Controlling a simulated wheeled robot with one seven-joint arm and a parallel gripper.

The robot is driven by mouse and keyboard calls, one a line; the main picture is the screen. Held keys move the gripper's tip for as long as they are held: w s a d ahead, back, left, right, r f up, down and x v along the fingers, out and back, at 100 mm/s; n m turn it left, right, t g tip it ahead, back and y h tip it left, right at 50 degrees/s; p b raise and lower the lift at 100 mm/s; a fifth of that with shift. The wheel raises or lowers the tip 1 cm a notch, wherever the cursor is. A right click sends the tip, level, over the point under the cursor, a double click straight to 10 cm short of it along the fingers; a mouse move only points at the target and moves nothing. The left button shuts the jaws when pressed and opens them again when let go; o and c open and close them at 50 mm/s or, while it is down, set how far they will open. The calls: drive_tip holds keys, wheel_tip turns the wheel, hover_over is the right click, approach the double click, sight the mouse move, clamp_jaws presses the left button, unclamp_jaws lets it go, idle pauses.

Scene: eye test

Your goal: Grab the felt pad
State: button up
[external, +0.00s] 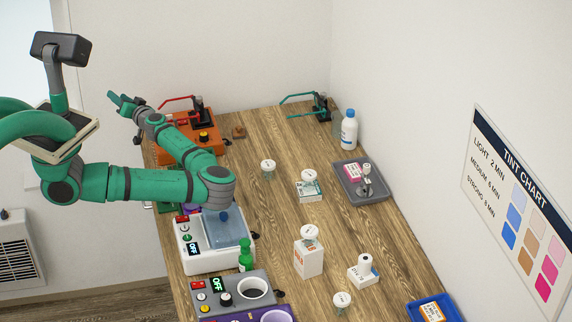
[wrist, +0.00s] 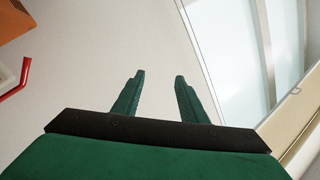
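I cannot make out a felt pad for certain in either view. A small brown block (external: 238,132) lies on the table beside the orange machine; it is too small to tell what it is. My gripper (external: 122,100) is raised at the far left end of the table, near the orange machine. In the wrist view my gripper (wrist: 158,78) has its two green fingers apart, with nothing between them and pale wall and floor beyond.
The wooden table (external: 270,225) holds an orange machine (external: 188,143), a white bath unit (external: 205,262), a grey heater (external: 228,292), a green bottle (external: 246,256), a grey tray (external: 360,184), a blue-capped bottle (external: 349,130) and a blue bin (external: 452,307). White-capped jars stand between.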

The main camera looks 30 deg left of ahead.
drive_tip(key=w+d+f+t+h, duration=0.1)
drive_tip(key=w+d+t+h, duration=0.15)
drive_tip(key=w+d, duration=0.7)
drive_tip(key=w+d+f+t+h, duration=0.25)
drive_tip(key=w+d, duration=0.25)
drive_tip(key=d, duration=0.9)
drive_tip(key=w+d+f+t+h, duration=0.1)
drive_tip(key=w+d+t+h, duration=0.15)
drive_tip(key=w+d, duration=0.7)
drive_tip(key=s+d+f+h, duration=0.2)
drive_tip(key=s+d, duration=0.1)
drive_tip(key=d, duration=0.3)
drive_tip(key=g, duration=0.3)
approach(239, 127)
drive_tip(key=d+r, duration=0.1)
drive_tip(key=r, duration=0.1)
drive_tip(key=shift+s+d+f, duration=0.15)
drive_tip(key=shift+s+f, duration=0.3)
drive_tip(key=shift+s, duration=0.15)
drive_tip(key=x, duration=0.5)
drive_tip(key=shift+w+f, duration=0.1)
drive_tip(key=shift+w, duration=0.05)
drive_tip(key=x, duration=0.4)
drive_tip(key=shift+s+a+f, duration=0.15)
drive_tip(key=shift+s+a, duration=0.1)
drive_tip(key=shift+a, duration=0.1)
drive_tip(key=shift+w+a+f, duration=0.25)
drive_tip(key=shift+w, duration=0.25)
